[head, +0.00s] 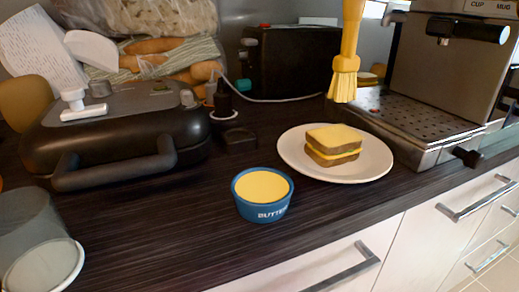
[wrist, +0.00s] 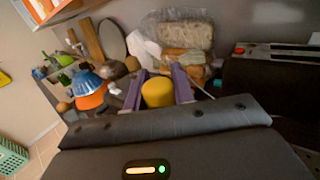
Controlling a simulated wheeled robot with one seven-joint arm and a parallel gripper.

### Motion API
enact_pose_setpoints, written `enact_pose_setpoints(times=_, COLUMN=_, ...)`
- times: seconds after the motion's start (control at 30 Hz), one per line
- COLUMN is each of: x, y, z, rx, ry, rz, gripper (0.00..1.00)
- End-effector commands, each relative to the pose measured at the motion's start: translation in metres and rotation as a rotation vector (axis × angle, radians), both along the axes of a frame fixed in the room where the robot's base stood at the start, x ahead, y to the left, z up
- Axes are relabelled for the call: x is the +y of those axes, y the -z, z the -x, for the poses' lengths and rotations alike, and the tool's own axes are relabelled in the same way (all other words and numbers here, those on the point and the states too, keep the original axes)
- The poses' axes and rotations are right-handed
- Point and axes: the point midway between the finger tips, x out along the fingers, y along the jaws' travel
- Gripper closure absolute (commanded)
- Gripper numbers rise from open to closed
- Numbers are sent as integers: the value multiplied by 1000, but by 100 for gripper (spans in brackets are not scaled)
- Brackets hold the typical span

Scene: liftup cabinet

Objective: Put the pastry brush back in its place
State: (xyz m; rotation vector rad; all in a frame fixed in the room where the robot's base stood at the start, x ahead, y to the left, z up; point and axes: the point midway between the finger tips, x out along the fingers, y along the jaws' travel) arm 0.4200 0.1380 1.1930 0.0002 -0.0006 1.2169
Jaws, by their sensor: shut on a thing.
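The yellow pastry brush (head: 344,78) hangs upright in the air in the head view, bristles down, above and behind the plate. Its upper end runs out of the top of that view. In the wrist view my gripper (wrist: 158,84) is shut on the yellow brush (wrist: 157,94), which sits between the two purple-grey fingers. My gripper is out of sight in the head view. A blue butter tub (head: 263,205) with a yellow top stands on the dark counter. A sandwich (head: 334,146) lies on a white plate (head: 294,158) to its right.
A black grill (head: 120,130) stands at the left. A coffee machine (head: 450,70) stands at the right, behind the plate. A black toaster (head: 290,60) and bagged bread (head: 150,20) are at the back. A grey cup (head: 35,235) is at front left. Counter around the tub is clear.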

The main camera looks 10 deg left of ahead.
Motion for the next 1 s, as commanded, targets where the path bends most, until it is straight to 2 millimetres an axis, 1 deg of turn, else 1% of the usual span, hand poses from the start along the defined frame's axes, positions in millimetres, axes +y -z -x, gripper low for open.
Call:
enact_pose_setpoints(times=0.17, x=0, y=0, z=0, rx=0, ry=0, rz=0, gripper=100)
enact_pose_setpoints(times=0.27, x=6, y=0, z=1, rx=0, ry=-12, rz=0, gripper=100)
enact_pose_setpoints(times=0.37, x=27, y=0, z=4, rx=0, ry=-50, rz=0, gripper=100)
enact_pose_setpoints(times=0.47, x=65, y=0, z=12, rx=0, ry=-121, rz=-1, gripper=100)
enact_pose_setpoints(times=0.53, x=99, y=-1, z=24, rx=-1, ry=-183, rz=0, gripper=100)
enact_pose_setpoints(times=0.57, x=115, y=-2, z=31, rx=-1, ry=-211, rz=-1, gripper=100)
enact_pose_setpoints(times=0.6, x=134, y=-4, z=41, rx=-3, ry=-249, rz=-1, gripper=100)
enact_pose_setpoints(times=0.67, x=163, y=-7, z=58, rx=-1, ry=-303, rz=0, gripper=100)
enact_pose_setpoints(times=0.7, x=181, y=-10, z=70, rx=-3, ry=-337, rz=-2, gripper=100)
enact_pose_setpoints(times=0.77, x=206, y=-15, z=91, rx=-3, ry=-389, rz=-3, gripper=100)
enact_pose_setpoints(times=0.8, x=221, y=-19, z=107, rx=-3, ry=-423, rz=-2, gripper=100)
enact_pose_setpoints(times=0.87, x=241, y=-26, z=130, rx=-4, ry=-473, rz=-3, gripper=100)
enact_pose_setpoints(times=0.9, x=253, y=-31, z=147, rx=-4, ry=-506, rz=-4, gripper=100)
enact_pose_setpoints(times=0.97, x=269, y=-40, z=172, rx=-3, ry=-554, rz=-5, gripper=100)
enact_pose_setpoints(times=1.0, x=277, y=-46, z=189, rx=-4, ry=-584, rz=-6, gripper=100)
